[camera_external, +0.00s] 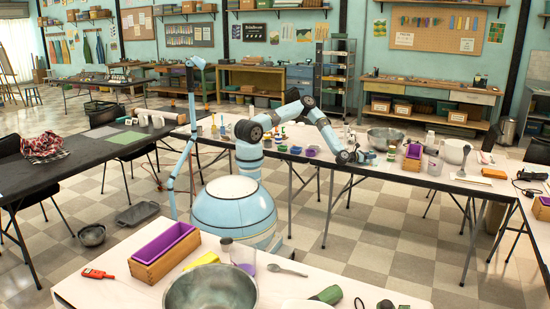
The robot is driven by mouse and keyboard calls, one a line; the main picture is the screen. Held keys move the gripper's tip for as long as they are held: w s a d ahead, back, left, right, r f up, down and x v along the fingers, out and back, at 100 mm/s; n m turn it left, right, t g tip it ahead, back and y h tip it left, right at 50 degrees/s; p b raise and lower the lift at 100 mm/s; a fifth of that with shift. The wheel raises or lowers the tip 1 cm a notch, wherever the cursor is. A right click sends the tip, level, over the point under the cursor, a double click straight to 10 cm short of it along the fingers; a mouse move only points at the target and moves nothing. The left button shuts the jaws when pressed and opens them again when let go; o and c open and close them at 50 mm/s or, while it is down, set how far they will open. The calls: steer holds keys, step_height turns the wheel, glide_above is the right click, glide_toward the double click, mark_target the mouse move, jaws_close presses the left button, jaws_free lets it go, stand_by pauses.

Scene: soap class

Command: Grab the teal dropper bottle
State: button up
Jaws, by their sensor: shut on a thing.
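My gripper (362,157) is at the end of my pale blue arm, low over the front edge of the long white table, right of the picture's middle. It is shut on a small bluish thing, which looks to be the teal dropper bottle (371,154). The bottle is tiny in this view and partly hidden by the gripper, so its dropper cap and tilt cannot be made out. I cannot tell whether it touches the tabletop.
A metal bowl (384,138) stands just behind my gripper. A purple-lined wooden mould (412,157) and a clear beaker (434,166) stand to its right. A nearer table (130,291) holds a large bowl.

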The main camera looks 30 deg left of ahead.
steer(key=c, duration=0.3)
